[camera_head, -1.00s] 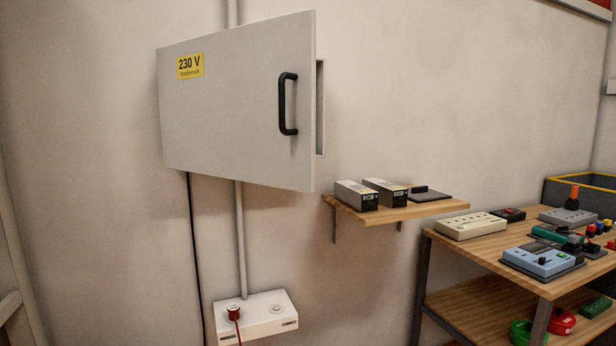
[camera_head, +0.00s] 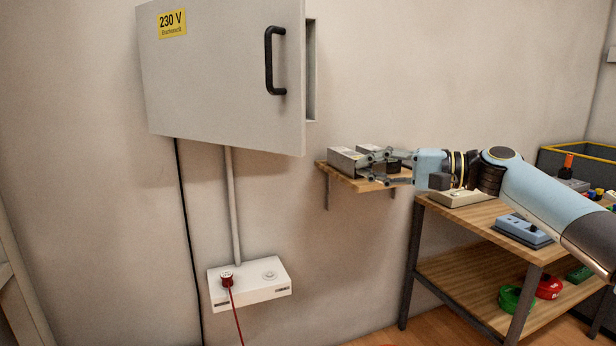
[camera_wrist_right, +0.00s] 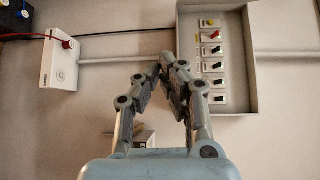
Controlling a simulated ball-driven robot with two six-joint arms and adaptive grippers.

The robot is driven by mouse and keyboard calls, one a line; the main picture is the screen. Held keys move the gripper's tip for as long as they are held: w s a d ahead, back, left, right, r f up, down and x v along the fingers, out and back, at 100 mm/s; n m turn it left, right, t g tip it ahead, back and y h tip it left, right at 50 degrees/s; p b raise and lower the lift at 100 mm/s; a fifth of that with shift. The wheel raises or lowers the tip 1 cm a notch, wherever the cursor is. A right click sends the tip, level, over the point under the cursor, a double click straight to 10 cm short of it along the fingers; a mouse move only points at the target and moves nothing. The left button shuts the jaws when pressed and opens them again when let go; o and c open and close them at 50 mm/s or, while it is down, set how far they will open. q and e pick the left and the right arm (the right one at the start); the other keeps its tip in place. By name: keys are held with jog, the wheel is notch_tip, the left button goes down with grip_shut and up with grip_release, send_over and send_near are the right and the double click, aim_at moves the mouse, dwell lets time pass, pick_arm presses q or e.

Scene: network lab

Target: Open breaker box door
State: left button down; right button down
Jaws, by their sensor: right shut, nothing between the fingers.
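The grey breaker box door (camera_head: 205,75) stands ajar on the wall in the head view, with a yellow 230 V label and a black handle (camera_head: 275,60) near its right edge. A strip of the box (camera_head: 312,75) shows behind that edge. My right gripper (camera_head: 365,165) is below and right of the door, in front of the small shelf, apart from the handle. In the right wrist view the gripper (camera_wrist_right: 168,65) is shut and empty. There the box interior (camera_wrist_right: 213,60) shows a column of several switches. My left gripper is out of view.
A wooden bench (camera_head: 470,275) with devices stands to the right. A white socket box (camera_head: 250,285) with a red plug is below the door. Bare wall lies between door and shelf.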

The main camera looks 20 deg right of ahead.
notch_tip(320, 180, up, 5)
jog(key=n+y, duration=0.1)
jog(key=w+a+p, duration=0.3)
jog(key=a, duration=0.8)
jog(key=shift+w+p, duration=0.35)
jog(key=shift+s+a, duration=0.1)
